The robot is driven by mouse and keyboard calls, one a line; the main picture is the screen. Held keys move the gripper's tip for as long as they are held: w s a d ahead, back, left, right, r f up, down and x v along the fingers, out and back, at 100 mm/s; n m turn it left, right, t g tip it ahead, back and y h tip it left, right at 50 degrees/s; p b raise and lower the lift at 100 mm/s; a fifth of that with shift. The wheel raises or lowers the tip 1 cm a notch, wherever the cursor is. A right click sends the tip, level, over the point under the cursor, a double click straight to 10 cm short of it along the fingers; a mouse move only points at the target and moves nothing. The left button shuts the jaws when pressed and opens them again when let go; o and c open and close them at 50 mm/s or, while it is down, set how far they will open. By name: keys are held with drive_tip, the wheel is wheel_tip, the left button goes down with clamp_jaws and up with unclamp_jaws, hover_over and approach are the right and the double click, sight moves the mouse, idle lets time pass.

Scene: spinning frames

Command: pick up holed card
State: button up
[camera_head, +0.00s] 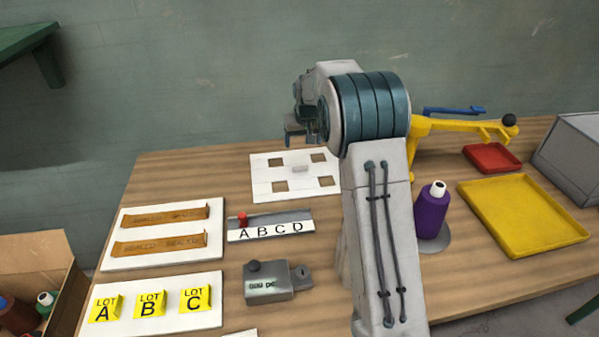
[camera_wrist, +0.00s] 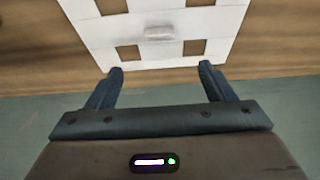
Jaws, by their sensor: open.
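The holed card (camera_head: 261,182) is a white sheet with several square cut-outs and a small pale block-like tab at its middle. It lies flat on the wooden table, toward the back. My gripper (camera_head: 305,137) is above the card's far right part in the head view, apart from it. In the wrist view the card (camera_wrist: 121,26) fills the upper middle, and the small tab (camera_wrist: 159,32) shows on it. My gripper (camera_wrist: 160,68) is open there, its two fingers apart with nothing between them. My arm hides part of the card's right side in the head view.
A slide labelled A B C D (camera_head: 270,232), a grey device (camera_head: 270,288) and white boards with brown strips (camera_head: 115,262) and yellow lot tags (camera_head: 212,318) lie at left.

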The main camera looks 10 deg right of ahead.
drive_tip(key=p, duration=0.1)
hover_over(300, 172)
drive_tip(key=s, duration=0.2)
wheel_tip(300, 172, down, 8)
drive_tip(key=shift+w+f, duration=0.1)
drive_tip(key=shift+f, duration=0.1)
drive_tip(key=shift+p+x, duration=0.75)
drive_tip(key=shift+x, duration=2)
drive_tip(key=c, duration=1.1)
